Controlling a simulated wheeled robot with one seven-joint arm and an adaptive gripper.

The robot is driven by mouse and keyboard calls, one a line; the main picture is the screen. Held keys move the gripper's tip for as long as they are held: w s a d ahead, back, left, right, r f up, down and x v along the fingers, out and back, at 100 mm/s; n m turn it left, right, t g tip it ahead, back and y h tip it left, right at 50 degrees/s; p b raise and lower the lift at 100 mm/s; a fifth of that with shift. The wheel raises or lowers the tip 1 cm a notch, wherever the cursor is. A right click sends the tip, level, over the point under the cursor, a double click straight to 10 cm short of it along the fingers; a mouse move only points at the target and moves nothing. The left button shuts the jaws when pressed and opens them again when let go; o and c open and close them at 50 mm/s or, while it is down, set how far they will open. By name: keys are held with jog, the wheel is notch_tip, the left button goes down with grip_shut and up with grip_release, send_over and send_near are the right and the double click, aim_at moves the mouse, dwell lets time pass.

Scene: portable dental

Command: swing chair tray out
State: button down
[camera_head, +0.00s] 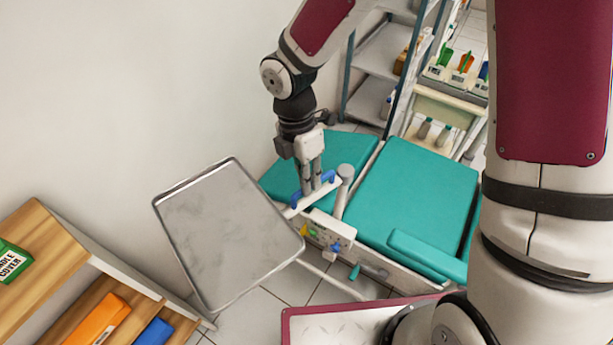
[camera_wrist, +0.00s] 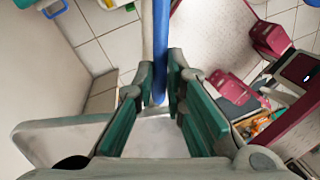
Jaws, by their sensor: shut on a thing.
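The chair tray (camera_head: 228,236) is a flat grey metal plate with a raised rim, left of the teal dental chair (camera_head: 415,205) in the head view. A pale arm with a blue handle (camera_head: 328,177) is beside its right corner. My gripper (camera_head: 310,188) points down at this handle. In the wrist view, a blue bar (camera_wrist: 159,60) passes between the fingers of my gripper (camera_wrist: 160,85), and they are shut on it. The fingers hide part of the handle in the head view.
A wooden shelf (camera_head: 40,240) with boxes stands at the lower left, near the tray. A white wall is behind the tray. A metal rack (camera_head: 375,60) and a supply cart (camera_head: 450,105) stand beyond the chair. Some tiled floor (camera_head: 240,320) shows below the tray.

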jog(key=c, duration=1.7)
grip_release()
jog(key=shift+s+d, duration=0.1)
jog(key=shift+d, duration=0.05)
jog(key=shift+o, duration=0.2)
jog(key=shift+r, duration=0.1)
notch_tip(320, 180, up, 12)
jog(key=w+a, duration=0.1)
jog(key=w, duration=0.1)
jog(key=shift+a+f, duration=0.2)
jog(key=s+d+r+m+t, duration=0.3)
jog(key=s+d+r+m, duration=0.4)
jog(key=m, duration=0.5)
jog(key=s+d+r+m+t+y, duration=0.1)
jog(key=s+d+r+m+t, duration=0.3)
jog(key=s+d+r+m, duration=0.4)
jog(key=d+m, duration=0.2)
jog(key=m, duration=0.3)
